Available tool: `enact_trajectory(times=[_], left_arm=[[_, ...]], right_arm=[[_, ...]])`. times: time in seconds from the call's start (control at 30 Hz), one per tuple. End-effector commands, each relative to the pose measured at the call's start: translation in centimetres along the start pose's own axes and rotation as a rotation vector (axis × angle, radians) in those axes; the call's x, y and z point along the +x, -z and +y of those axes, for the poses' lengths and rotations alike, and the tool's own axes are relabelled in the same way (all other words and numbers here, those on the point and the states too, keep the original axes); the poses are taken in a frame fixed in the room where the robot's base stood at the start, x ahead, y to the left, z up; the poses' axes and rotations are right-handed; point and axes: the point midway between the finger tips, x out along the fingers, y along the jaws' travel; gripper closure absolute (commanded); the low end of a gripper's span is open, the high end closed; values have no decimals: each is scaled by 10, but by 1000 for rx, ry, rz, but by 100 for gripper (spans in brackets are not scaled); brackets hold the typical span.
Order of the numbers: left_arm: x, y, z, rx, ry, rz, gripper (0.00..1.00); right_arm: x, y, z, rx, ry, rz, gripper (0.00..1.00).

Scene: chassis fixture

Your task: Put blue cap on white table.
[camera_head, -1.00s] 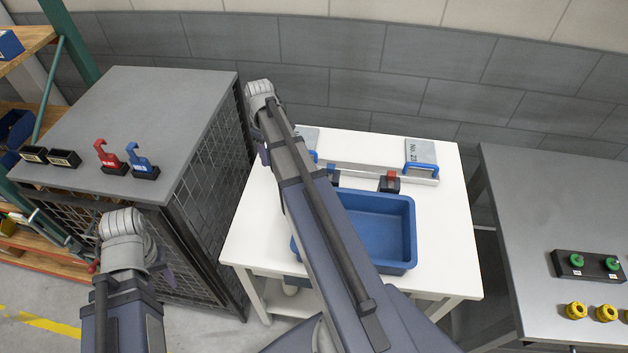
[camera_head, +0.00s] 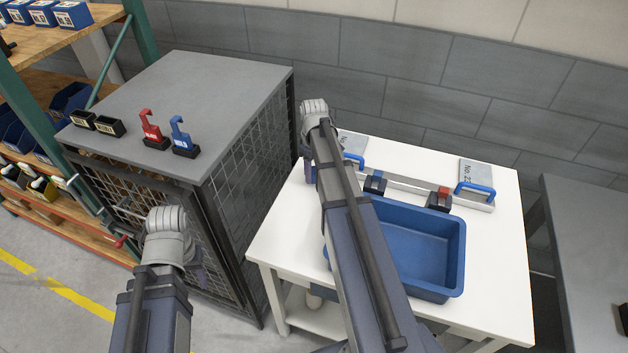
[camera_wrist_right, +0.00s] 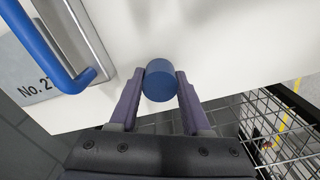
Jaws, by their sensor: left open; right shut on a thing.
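The blue cap (camera_wrist_right: 159,80) is a short round cylinder, held between the two fingers of my right gripper (camera_wrist_right: 160,92) in the right wrist view. The white table (camera_wrist_right: 215,50) lies behind it there; I cannot tell whether the cap touches it. In the head view my right gripper (camera_head: 309,170) is over the left edge of the white table (camera_head: 490,240), and I cannot make out the cap there. My left gripper (camera_head: 190,265) is open, lower left, in front of the mesh cabinet, its fingers mostly hidden by its wrist.
A blue bin (camera_head: 455,270) stands on the white table. Behind it is a metal fixture bar (camera_head: 410,185) with blue handles and grey plates. A grey-topped mesh cabinet (camera_head: 190,85) at left carries red (camera_head: 150,128) and blue hooked pieces (camera_head: 181,137). A grey table (camera_head: 590,240) stands at right.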

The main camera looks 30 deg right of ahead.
Motion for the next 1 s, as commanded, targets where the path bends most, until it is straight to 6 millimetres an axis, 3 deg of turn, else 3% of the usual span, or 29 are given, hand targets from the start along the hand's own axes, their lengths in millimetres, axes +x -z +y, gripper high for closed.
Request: enact_trajectory(times=[0.03,0.1,0.57,0.6,0.83,1.0], left_arm=[[14,1,1,0,0,0,50],[20,1,2,0,0,0,50],[24,1,2,0,0,0,50],[22,1,2,0,0,0,50],[22,1,2,0,0,0,50],[22,1,2,0,0,0,50]], right_arm=[[14,0,0,0,0,0,100],[20,0,0,0,0,0,100],[24,0,0,0,0,0,100],[22,0,0,0,0,0,48],[22,0,0,0,0,0,22],[22,0,0,0,0,0,22]])
